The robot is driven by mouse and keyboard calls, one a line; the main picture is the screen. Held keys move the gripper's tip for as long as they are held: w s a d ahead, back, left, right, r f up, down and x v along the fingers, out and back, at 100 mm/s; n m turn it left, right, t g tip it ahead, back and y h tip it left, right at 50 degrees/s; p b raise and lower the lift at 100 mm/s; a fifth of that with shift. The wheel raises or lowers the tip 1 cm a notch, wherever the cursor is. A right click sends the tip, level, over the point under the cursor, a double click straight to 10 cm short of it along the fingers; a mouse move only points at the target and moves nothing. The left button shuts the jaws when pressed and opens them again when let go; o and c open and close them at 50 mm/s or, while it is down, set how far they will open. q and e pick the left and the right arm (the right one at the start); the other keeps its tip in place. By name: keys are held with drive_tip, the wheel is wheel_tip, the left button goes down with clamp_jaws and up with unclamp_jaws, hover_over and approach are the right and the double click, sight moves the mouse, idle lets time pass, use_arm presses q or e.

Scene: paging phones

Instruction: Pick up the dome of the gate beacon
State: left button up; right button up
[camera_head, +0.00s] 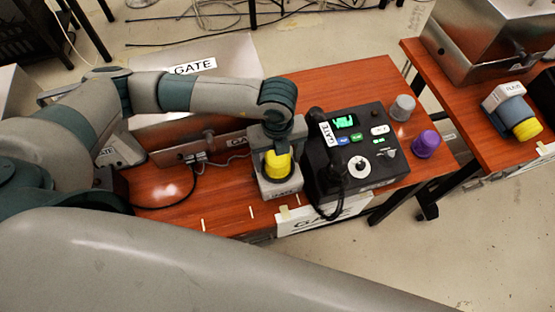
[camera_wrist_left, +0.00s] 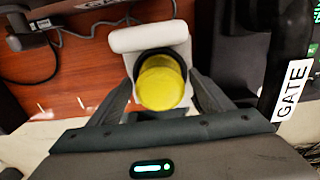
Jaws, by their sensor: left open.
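The gate beacon has a yellow dome (camera_head: 278,166) on a pale grey base (camera_head: 281,187) labelled at its front. It stands on the red-brown table, left of the black phone console. In the left wrist view the dome (camera_wrist_left: 161,84) sits in a dark collar on the base (camera_wrist_left: 150,38). My left gripper (camera_wrist_left: 160,100) is open, with one dark finger on each side of the dome. I cannot tell whether the fingers touch it. In the head view the gripper is over the beacon and partly hides it. My right gripper is not in view.
The black gate console (camera_head: 352,150) with its handset (camera_head: 326,155) stands close right of the beacon. A grey dome (camera_head: 402,107) and a purple dome (camera_head: 426,144) lie further right. Cables lie left.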

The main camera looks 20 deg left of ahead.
use_arm(q)
drive_tip(key=shift+c, duration=0.6)
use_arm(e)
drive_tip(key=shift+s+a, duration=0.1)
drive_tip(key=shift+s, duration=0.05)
use_arm(q)
drive_tip(key=c, duration=1)
drive_tip(key=shift+c, duration=0.2)
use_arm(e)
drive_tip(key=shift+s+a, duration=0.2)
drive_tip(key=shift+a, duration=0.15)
use_arm(q)
drive_tip(key=shift+r, duration=0.2)
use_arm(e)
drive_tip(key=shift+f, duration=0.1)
